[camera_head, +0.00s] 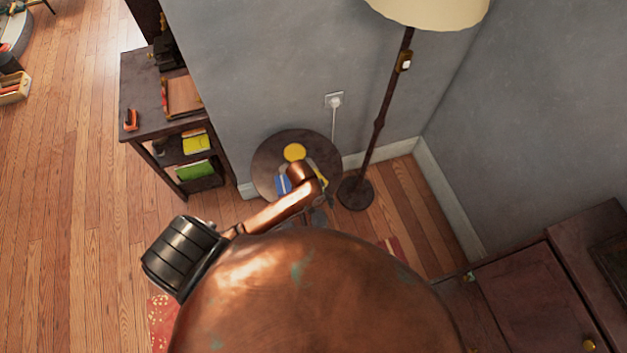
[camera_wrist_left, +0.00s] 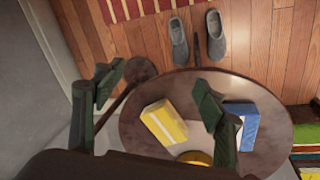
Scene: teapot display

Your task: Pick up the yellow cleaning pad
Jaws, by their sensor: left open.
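The yellow cleaning pad (camera_wrist_left: 163,122) is a yellow block with a pale side, lying on the round dark table (camera_wrist_left: 270,105) in the left wrist view. My left gripper (camera_wrist_left: 160,78) is open and empty above the table. Its two dark green fingers are well apart, and the pad shows between them, nearer the right finger. A similar blue block (camera_wrist_left: 243,123) lies right of that finger. A round yellow thing (camera_wrist_left: 195,157) is partly hidden at the lower edge. My right gripper is not in view.
A floor lamp (camera_head: 378,120) stands beside the table, close to the grey wall. A dark shelf (camera_head: 140,105) with books is at left. In the wrist view, grey slippers (camera_wrist_left: 216,35) and a striped rug (camera_wrist_left: 125,8) lie on the floor beyond the table.

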